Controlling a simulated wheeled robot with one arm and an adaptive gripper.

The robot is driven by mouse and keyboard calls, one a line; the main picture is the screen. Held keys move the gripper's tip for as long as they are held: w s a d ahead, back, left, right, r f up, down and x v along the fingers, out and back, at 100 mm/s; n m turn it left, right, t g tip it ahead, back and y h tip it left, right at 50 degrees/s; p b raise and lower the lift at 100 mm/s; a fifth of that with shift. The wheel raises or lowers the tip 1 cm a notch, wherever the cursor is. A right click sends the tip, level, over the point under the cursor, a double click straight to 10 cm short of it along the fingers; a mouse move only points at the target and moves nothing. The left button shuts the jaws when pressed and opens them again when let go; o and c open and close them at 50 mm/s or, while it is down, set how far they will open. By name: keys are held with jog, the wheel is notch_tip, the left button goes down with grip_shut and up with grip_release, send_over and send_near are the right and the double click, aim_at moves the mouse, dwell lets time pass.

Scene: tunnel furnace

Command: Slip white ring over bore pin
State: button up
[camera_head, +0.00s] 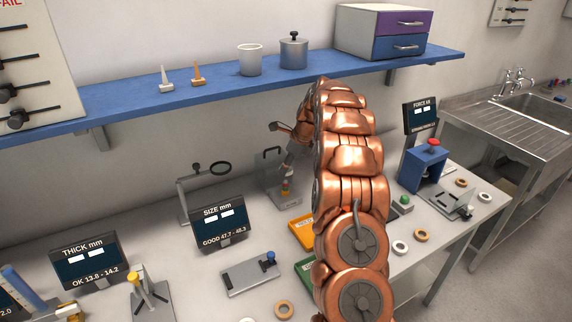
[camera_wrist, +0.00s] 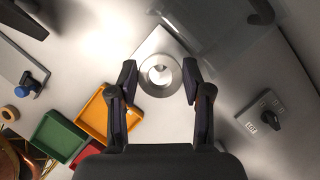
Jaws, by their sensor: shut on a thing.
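In the wrist view my gripper (camera_wrist: 160,78) is shut on a pale ring, the white ring (camera_wrist: 145,82), with one finger at each side. The ring is over a square metal plate (camera_wrist: 151,45). A bright round shape, likely the bore pin (camera_wrist: 160,71), shows inside the ring's hole. I cannot tell from above whether the ring is around the pin or still above it. In the head view my arm hides most of the gripper and the ring. A small stand with a clear guard (camera_head: 271,166) shows just left of the arm.
An orange tray (camera_wrist: 93,118), a green tray (camera_wrist: 41,139) and a red tray (camera_wrist: 85,155) lie left of the gripper in the wrist view. A clear panel (camera_wrist: 222,45) and a grey box with a black knob (camera_wrist: 252,126) are at right. A blue shelf (camera_head: 215,88) runs above the bench.

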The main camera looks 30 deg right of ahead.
jog(key=shift+f+b, duration=0.9)
jog(key=shift+f, duration=1.7)
jog(key=o, duration=1.2)
jog(key=shift+r, duration=0.1)
jog(key=v, duration=1.1)
jog(key=shift+s+r, duration=0.1)
jog(key=shift+r, duration=0.3)
